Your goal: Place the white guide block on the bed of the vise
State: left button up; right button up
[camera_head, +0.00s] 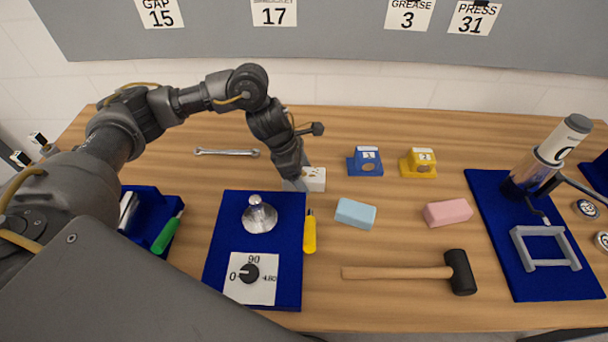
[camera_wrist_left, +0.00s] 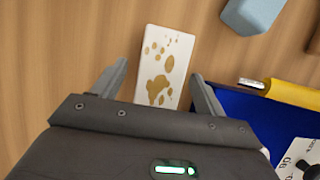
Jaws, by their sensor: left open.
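The white block (camera_head: 316,180) lies on the wooden table, partly hidden behind my left gripper (camera_head: 297,181) in the head view. In the left wrist view the white block (camera_wrist_left: 165,65), with brown paw-like marks on its top, lies lengthwise between the fingertips' lines. My left gripper (camera_wrist_left: 157,85) is open, with one finger on each side of the block's near end and a gap on both sides. Whether the fingers are down at the block's height is hard to tell. I cannot clearly make out a vise. My right gripper is not in view.
A blue mat (camera_head: 217,265) with a round metal piece (camera_head: 259,216) and dial plate (camera_head: 250,278) lies near the gripper, beside a yellow-handled tool (camera_head: 309,235). Light-blue (camera_head: 356,213) and pink (camera_head: 447,212) blocks, a mallet (camera_head: 461,272) and blue (camera_head: 365,162) and yellow (camera_head: 418,163) blocks lie rightward.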

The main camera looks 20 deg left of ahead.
aim_at(304, 174)
pick_arm(q)
jog(key=shift+d+f, duration=0.1)
jog(key=shift+f, duration=0.15)
jog(key=shift+f+b, duration=0.25)
jog(key=shift+b, duration=0.25)
dwell(0.4)
jog(key=shift+c, duration=0.2)
jog(key=c, duration=1.3)
jog(key=shift+o, duration=0.2)
jog(key=shift+r, duration=0.15)
notch_tip(304, 174, up, 9)
jog(key=shift+r+b, duration=0.1)
jog(key=shift+b, duration=0.35)
jog(key=shift+r, duration=0.55)
